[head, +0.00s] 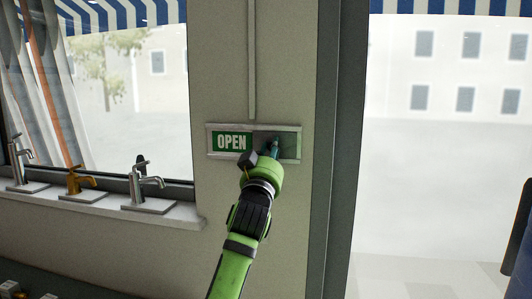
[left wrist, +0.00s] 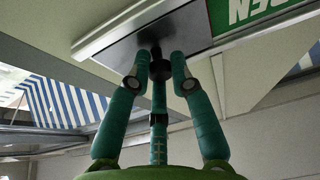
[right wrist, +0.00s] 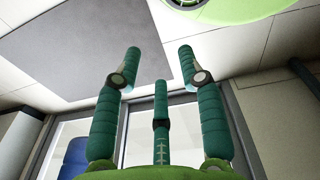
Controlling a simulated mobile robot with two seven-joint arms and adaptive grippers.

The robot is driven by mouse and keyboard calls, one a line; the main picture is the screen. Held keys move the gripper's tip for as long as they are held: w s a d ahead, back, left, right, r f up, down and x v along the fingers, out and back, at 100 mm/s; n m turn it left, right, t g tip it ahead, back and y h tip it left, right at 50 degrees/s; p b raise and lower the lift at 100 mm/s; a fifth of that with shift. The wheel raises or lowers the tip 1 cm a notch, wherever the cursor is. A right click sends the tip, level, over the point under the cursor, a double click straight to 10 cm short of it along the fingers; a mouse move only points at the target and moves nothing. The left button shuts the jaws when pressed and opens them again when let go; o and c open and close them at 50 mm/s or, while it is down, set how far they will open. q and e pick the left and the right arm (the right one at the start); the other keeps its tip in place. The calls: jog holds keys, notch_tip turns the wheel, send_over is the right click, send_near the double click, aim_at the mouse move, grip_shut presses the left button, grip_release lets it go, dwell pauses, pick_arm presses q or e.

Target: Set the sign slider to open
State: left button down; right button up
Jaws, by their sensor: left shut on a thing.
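The sign (head: 214,158) is a pale-framed plate on the wall between window and door. Its left half shows a green panel with the white word OPEN (head: 232,142). A plain dark grey slider (head: 291,146) covers its right half. My left gripper (head: 272,150) is at the slider. In the left wrist view its teal fingers are shut on the slider's dark knob (left wrist: 159,68), and the grey slider (left wrist: 128,45) lies just beyond. My right gripper (right wrist: 160,62) is open and empty, shown only in the right wrist view.
Several taps, one a brass tap (head: 75,180), stand on the window sill (head: 105,205) left of and below the sign. A dark door frame (head: 335,150) runs upright to its right.

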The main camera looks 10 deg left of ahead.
pick_arm(q)
jog(key=c, duration=1.4)
grip_release()
jog(key=shift+d+r, duration=0.1)
jog(key=shift+d, duration=0.25)
jog(key=shift+a, duration=0.15)
pick_arm(e)
jog(key=shift+a, duration=0.85)
pick_arm(q)
jog(key=v, duration=1.2)
pick_arm(e)
jog(key=shift+d, duration=0.3)
